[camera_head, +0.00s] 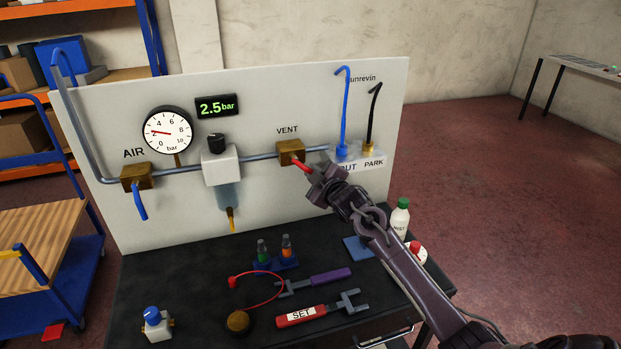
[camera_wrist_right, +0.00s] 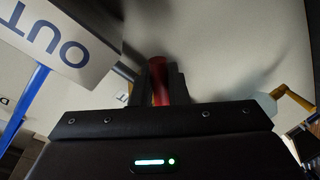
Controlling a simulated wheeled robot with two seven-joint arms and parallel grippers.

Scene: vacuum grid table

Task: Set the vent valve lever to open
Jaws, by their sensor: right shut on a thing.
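The vent valve (camera_head: 290,152) is a brass block on the pipe under the word VENT on the white panel. Its red lever (camera_head: 301,165) points down and to the right from the block, off the line of the pipe. My right gripper (camera_head: 312,172) is shut on the lever, and its fingers hide the outer part. In the right wrist view the red lever (camera_wrist_right: 159,80) stands between the two dark fingers. My left gripper is not in view.
The panel (camera_head: 300,100) also carries a gauge (camera_head: 167,131), a 2.5 bar display (camera_head: 216,105), a regulator (camera_head: 221,165) and the AIR valve's blue lever (camera_head: 139,201). Blue and black hoses rise at right. On the black table (camera_head: 190,290) lie a SET wrench (camera_head: 305,315), bottles and small parts.

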